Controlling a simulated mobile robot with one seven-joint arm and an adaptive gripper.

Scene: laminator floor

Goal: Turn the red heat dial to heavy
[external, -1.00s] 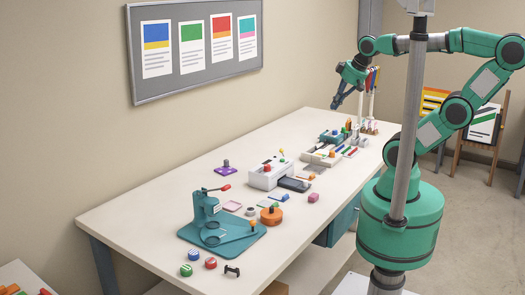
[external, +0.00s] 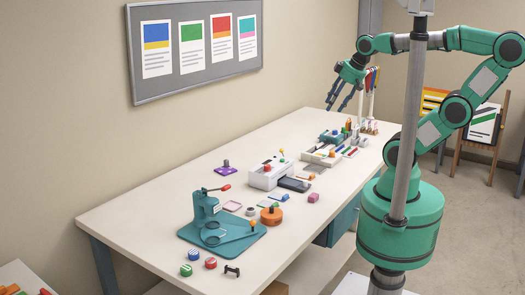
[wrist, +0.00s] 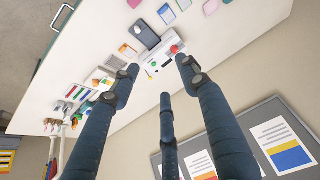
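A white laminator box (external: 269,177) stands mid-table, with a red dial (external: 267,167) on its top. In the wrist view, the white box (wrist: 159,56) lies beyond my fingertips and the red dial (wrist: 175,49) shows near its right end. The dial's setting marks are too small to read. My gripper (external: 337,106) hangs above the far part of the table, up and to the right of the box, clear of it. In the wrist view, its three fingers (wrist: 159,75) are spread, with nothing between them.
A dark tablet-like slab (external: 293,184) lies beside the white box. A teal press (external: 215,228) and an orange round piece (external: 271,216) stand nearer the front. Trays with pens (external: 321,155) and a rack of hanging tools (external: 370,100) are at the far end.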

